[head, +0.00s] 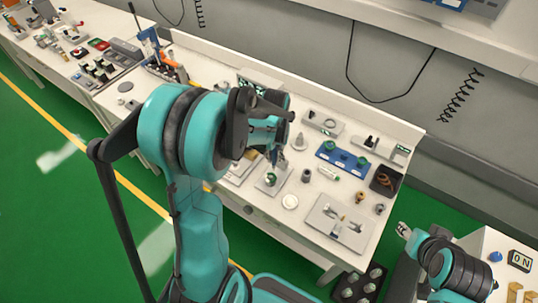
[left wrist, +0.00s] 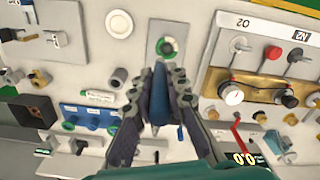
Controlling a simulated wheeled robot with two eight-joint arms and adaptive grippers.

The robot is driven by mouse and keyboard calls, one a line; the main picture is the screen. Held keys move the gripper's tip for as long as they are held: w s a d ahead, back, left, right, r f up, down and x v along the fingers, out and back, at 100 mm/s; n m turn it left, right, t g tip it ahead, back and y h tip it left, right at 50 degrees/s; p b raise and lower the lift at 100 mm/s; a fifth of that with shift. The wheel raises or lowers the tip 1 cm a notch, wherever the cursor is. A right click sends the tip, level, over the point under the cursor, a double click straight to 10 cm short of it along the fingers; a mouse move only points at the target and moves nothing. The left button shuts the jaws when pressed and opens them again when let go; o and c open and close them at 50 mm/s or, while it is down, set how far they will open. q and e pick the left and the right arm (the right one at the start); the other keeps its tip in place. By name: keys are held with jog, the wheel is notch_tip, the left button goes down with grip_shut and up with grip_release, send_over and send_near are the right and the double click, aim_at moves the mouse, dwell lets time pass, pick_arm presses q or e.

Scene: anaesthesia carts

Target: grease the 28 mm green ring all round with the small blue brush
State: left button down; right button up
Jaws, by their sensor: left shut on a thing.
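My left gripper (head: 279,153) is over the middle of the bench, above a small grey plate. In the left wrist view the left gripper (left wrist: 160,84) is shut on the small blue brush (left wrist: 159,98), which lies between its two dark fingers. A green ring (left wrist: 166,47) sits around a dark round piece on the grey plate (left wrist: 179,30), just beyond the brush tip. In the head view the green ring (head: 271,177) is just below the gripper. I cannot tell whether the bristles touch it. My right gripper (head: 404,230) is at the lower right, off the bench; its jaws are too small to judge.
A blue tray (head: 329,154) with green rings stands behind and to the right. Near the ring are a white round dish (head: 290,202) and a grey fitting (head: 306,175). A grey plate with metal parts (head: 318,220) lies at the front right. A dark box (head: 386,180) stands at the right end.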

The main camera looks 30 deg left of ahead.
aim_at(274, 164)
pick_arm(q)
jog(key=shift+d+f+b, duration=0.1)
jog(key=shift+f+b, duration=2.05)
jog(key=shift+f, duration=0.9)
jog(key=shift+f+b, duration=0.55)
jog(key=shift+b, duration=0.1)
jog(key=shift+r+p, duration=2.45)
jog(key=shift+r, duration=1.15)
jog(key=shift+d, duration=0.1)
